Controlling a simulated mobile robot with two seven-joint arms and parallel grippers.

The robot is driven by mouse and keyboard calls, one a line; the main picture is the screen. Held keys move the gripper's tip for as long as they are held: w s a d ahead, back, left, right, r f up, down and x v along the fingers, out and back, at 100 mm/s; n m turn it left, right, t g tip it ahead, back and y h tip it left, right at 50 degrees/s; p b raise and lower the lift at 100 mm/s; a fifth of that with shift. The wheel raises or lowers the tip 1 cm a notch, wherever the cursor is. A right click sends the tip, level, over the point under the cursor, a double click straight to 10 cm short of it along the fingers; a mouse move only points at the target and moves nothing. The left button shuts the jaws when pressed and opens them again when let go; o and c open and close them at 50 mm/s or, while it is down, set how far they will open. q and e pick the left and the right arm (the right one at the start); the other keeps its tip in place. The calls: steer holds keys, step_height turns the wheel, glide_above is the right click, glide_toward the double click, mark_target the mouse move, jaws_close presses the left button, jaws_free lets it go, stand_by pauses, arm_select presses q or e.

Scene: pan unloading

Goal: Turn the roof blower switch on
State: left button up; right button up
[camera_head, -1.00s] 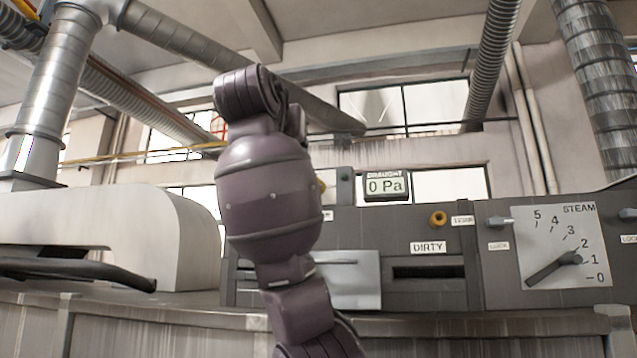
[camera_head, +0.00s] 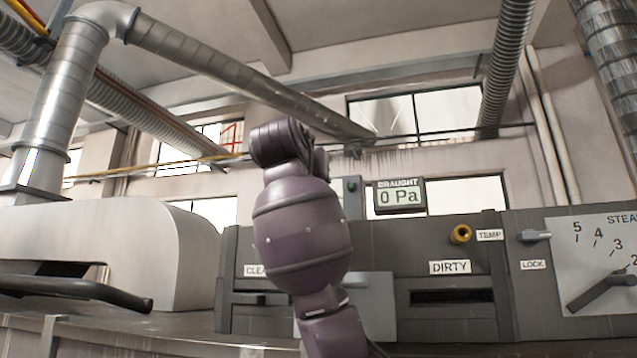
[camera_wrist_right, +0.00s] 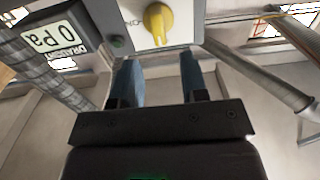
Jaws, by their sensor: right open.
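The roof blower switch is probably the yellow knob (camera_wrist_right: 157,24) on a pale panel (camera_wrist_right: 190,30), seen in the right wrist view. My right gripper (camera_wrist_right: 158,80) is open, with its two blue fingers apart and nothing between them. The knob lies beyond the fingertips, roughly in line with the gap, and I see no contact. In the head view my purple arm stands in front of that panel and hides the knob and the gripper. My left gripper is in neither view.
A draught display (camera_head: 399,196) reads 0 Pa; it also shows inverted in the wrist view (camera_wrist_right: 50,38). A small green button (camera_wrist_right: 117,41) sits beside the knob. A grey console with a DIRTY label (camera_head: 450,267), a yellow-ringed TEMP fitting (camera_head: 460,234) and a steam dial (camera_head: 600,270) stands right.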

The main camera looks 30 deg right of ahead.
steer(key=shift+p+x, duration=0.6)
steer(key=shift+x, duration=1.85)
steer(key=shift+c, duration=0.3)
jaws_close()
